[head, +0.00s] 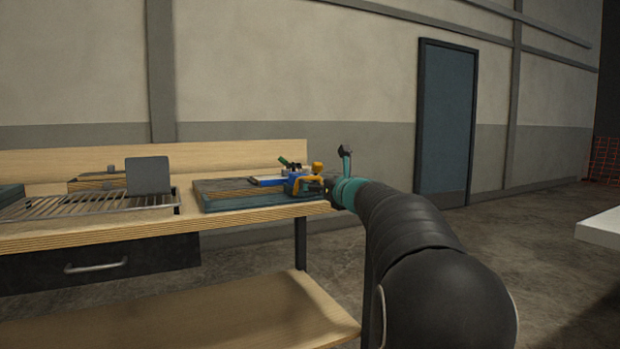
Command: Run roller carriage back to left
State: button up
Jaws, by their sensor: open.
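A flat bed with a teal side and grey top (228,189) lies on the right end of the wooden bench. A small blue and orange assembly (300,184), which looks like the roller carriage, is at the right end of this bed. An orange knob (317,167) stands on top of it. My gripper (327,184) is at the right side of the assembly, largely hidden behind the teal wrist of my arm. It is open; whether its fingers touch the assembly or surround any part of it cannot be told.
A metal wire rack (95,203) with an upright grey plate (148,177) stands left of the bed. The wooden bench (230,220) has a back board and a dark drawer (100,262) below. A lower shelf (240,318) juts out in front. A white table edge shows at far right.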

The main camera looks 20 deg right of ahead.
aim_at(311, 179)
jog(key=shift+w+a+p, duration=0.15)
jog(key=shift+w+p, duration=0.4)
jog(key=shift+w, duration=2.55)
jog(key=c, duration=1.3)
jog(key=shift+c, duration=0.6)
